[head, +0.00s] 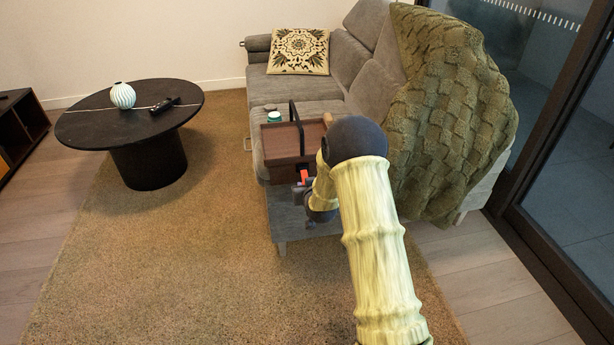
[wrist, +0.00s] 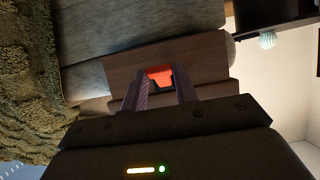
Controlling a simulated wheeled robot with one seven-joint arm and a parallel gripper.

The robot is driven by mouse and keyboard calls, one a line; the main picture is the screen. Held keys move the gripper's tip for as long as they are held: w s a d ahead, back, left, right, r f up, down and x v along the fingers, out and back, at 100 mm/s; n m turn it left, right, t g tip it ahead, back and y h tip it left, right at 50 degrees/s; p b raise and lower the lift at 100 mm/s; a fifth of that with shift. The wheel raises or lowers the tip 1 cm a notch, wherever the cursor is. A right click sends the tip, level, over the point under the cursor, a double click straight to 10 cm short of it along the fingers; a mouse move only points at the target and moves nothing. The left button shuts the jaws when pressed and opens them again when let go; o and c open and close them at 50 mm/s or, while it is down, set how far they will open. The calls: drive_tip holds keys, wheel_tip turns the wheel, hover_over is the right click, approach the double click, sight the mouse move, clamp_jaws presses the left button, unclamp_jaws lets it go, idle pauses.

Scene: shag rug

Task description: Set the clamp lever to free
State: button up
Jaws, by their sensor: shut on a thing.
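The clamp lever (head: 304,175) is a small orange-red piece at the front face of a brown wooden box (head: 284,146) by the sofa seat. In the wrist view the orange lever (wrist: 160,74) shows between my two fingers, against the brown box face (wrist: 212,50). My gripper (head: 301,187) is at the front of the box, shut on the lever. It also shows in the wrist view (wrist: 160,90). My arm hides the right part of the box. The lever's exact angle and any markings cannot be read.
A black handle (head: 297,118) rises over the box, and a small green-and-white item (head: 274,117) is at it. The grey sofa (head: 262,90) with a green blanket (head: 450,110) stands behind and right. A round black table (head: 150,150) stands left. The rug (head: 200,260) is clear.

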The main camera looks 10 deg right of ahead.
wheel_tip(320, 180, up, 4)
drive_tip(key=g+p, duration=0.2)
drive_tip(key=p, duration=0.3)
drive_tip(key=g+p, duration=0.3)
drive_tip(key=p, duration=0.3)
drive_tip(key=shift+f+g, duration=0.2)
drive_tip(key=shift+g, duration=0.1)
drive_tip(key=shift+w, duration=0.1)
drive_tip(key=o, duration=1)
drive_tip(key=p+v, duration=0.3)
drive_tip(key=v, duration=1.4)
drive_tip(key=shift+r, duration=0.25)
